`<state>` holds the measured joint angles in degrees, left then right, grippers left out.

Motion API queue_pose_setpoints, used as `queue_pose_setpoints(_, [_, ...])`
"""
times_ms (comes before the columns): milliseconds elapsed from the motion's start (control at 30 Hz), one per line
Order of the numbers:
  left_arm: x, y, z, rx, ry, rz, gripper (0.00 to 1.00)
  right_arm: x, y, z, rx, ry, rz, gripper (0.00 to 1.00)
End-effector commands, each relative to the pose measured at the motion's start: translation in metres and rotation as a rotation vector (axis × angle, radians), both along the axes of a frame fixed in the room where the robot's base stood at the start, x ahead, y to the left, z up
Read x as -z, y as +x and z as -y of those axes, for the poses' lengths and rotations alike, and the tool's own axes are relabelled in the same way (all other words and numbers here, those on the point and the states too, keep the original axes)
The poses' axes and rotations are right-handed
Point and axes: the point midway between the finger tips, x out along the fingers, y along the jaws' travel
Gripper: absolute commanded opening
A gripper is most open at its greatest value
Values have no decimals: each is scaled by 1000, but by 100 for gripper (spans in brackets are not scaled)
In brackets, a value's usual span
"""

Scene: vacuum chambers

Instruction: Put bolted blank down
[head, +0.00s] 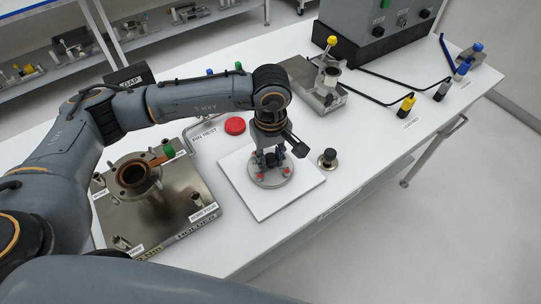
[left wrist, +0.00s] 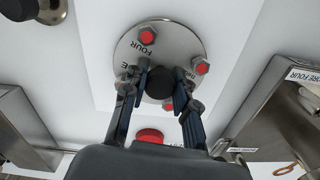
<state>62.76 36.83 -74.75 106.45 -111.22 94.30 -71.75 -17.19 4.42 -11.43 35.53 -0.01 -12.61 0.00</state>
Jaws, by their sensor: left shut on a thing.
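The bolted blank (head: 282,180) is a round steel disc with red-capped bolts and a dark central knob. In the head view it is at the white square pad (head: 253,205), resting on it or very close above it; I cannot tell which. My left gripper (head: 269,162) points down over the disc, its fingers shut on the knob. In the left wrist view, the blank (left wrist: 134,48) shows red bolt heads and the word FOUR, with the left gripper's fingers (left wrist: 161,80) on both sides of the black knob. My right gripper is in neither view.
A steel holder plate (head: 165,215) with a copper-ringed flange (head: 138,175) stands left of the pad. A red cap (head: 235,126) lies behind it. A small black-knobbed part (head: 327,158) stands to the right. A steel fixture (head: 318,85) is farther back. The front right of the table is clear.

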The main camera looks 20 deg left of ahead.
Motion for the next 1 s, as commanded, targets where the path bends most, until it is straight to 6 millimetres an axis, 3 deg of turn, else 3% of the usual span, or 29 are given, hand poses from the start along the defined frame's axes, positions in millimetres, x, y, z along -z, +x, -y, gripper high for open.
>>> queue_pose_setpoints(67, [1, 1, 1, 0, -2, 5, 0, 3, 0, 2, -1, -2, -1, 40])
queue_pose_setpoints(100, [2, 0, 0, 0, 0, 0, 34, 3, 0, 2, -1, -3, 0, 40])
queue_pose_setpoints(200, [1, 0, 0, 0, 0, 0, 51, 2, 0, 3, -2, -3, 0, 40])
queue_pose_setpoints(633, [-7, 1, 0, 0, -2, 3, 51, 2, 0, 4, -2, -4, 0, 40])
queue_pose_setpoints(1000, [-82, 1, 1, 1, -1, 6, 51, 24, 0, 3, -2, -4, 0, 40])
